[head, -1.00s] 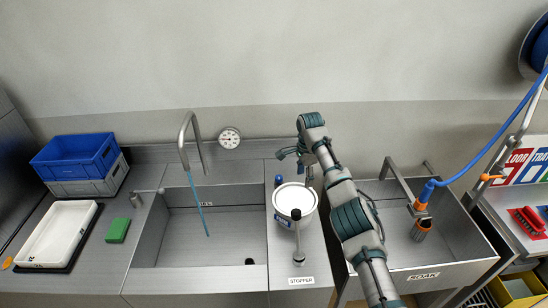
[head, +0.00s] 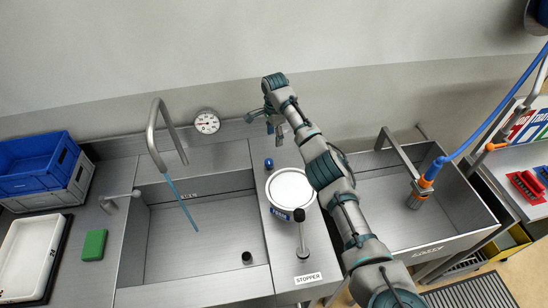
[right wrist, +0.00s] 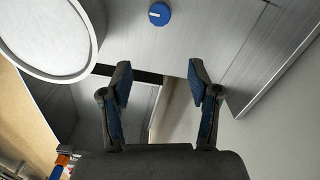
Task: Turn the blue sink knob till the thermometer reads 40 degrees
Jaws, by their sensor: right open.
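The blue knob (head: 269,163) stands on the steel counter right of the sink basin, behind a white round tub. It also shows at the top of the right wrist view (right wrist: 159,14), with a white mark on its face. The round thermometer (head: 207,122) is at the back wall behind the sink; its reading is too small to tell. My right gripper (head: 262,118) is behind and apart from the knob. In the right wrist view its fingers (right wrist: 160,74) are spread and empty, with the knob beyond their tips. My left gripper is out of view.
A tap (head: 155,135) pours a blue stream into the sink basin (head: 200,240). The white-lidded tub (head: 291,189) and a stopper lever (head: 302,235) stand close in front of the knob. A soak basin (head: 440,225) with an orange nozzle lies right.

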